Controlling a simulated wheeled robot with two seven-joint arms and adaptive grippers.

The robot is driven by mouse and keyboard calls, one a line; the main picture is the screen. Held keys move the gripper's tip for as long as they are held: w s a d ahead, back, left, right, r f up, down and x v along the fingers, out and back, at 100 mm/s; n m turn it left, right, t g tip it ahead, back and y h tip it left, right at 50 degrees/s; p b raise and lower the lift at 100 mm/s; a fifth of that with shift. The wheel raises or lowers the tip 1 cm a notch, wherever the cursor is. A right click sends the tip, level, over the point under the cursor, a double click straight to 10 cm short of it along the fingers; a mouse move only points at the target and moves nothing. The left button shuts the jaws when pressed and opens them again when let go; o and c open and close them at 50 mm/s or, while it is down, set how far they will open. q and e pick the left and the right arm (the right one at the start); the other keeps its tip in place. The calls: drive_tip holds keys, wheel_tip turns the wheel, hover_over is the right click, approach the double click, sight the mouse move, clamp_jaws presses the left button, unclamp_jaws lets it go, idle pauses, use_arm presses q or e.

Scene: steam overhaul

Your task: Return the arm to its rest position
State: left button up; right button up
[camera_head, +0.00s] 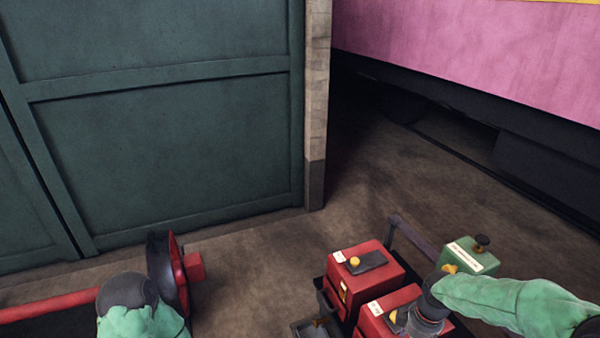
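My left arm (140,318) shows at the bottom left as a green sleeve with a dark rounded joint; its gripper is not in the picture. My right arm (515,303) comes in from the right in a green sleeve. Its dark grey wrist (428,315) bends down over a red box (376,306) at the bottom edge. The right gripper's fingers do not show, and whether the wrist touches the box I cannot tell.
Another red box (362,272) and a green box (471,256) with a dark knob stand near the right arm. A dark red-rimmed wheel (168,275) is beside my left arm. Green doors (165,150) and a pink vehicle (470,50) stand behind. Floor between the wheel and boxes is clear.

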drive_tip(key=s+a+f+m+y+b, duration=0.1)
drive_tip(key=s+a+f+m+y, duration=0.1)
drive_tip(key=a+f, duration=0.55)
drive_tip(key=s+a+f+m+y+b, duration=0.1)
drive_tip(key=s+a+f+m, duration=0.3)
drive_tip(key=f, duration=0.6)
drive_tip(key=s+a+f+m+b, duration=0.2)
drive_tip(key=s+a+f+m, duration=0.2)
drive_tip(key=s+a+f, duration=0.3)
drive_tip(key=shift+s+f+m, duration=0.4)
drive_tip(key=shift+s+f, duration=0.4)
drive_tip(key=shift+f, duration=0.6)
